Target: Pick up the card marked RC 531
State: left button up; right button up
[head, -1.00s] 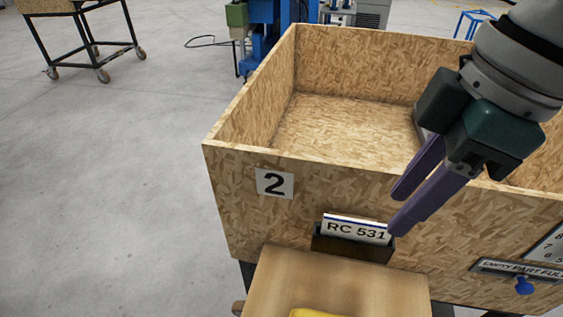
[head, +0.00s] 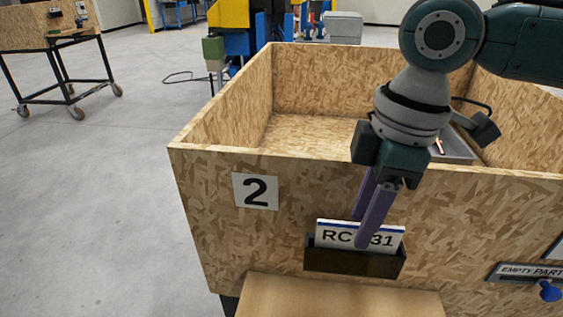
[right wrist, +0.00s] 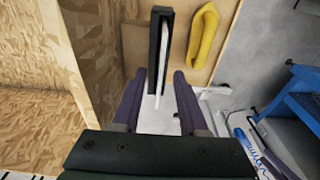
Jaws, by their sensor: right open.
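The white card marked RC 531 (head: 334,233) stands upright in a dark holder (head: 350,262) on the front of the wooden crate. My right gripper (head: 360,231) points down at the card, and one finger covers part of its number. In the right wrist view the card (right wrist: 163,62) shows edge-on, rising from the dark holder (right wrist: 155,55). There the open fingers of my right gripper (right wrist: 159,77) stand on either side of the card, with gaps between. My left gripper is out of view.
The crate's wall (head: 215,235) bears a "2" sign (head: 256,191). A light wooden ledge (head: 335,298) juts out below the holder. A yellow item (right wrist: 202,35) lies beside the holder in the right wrist view. A grey tray (head: 455,150) sits inside the crate.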

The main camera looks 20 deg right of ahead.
notch_tip(320, 180, down, 2)
jog(key=shift+a, duration=0.1)
jog(key=shift+c, duration=0.3)
grip_shut()
dwell(0.3)
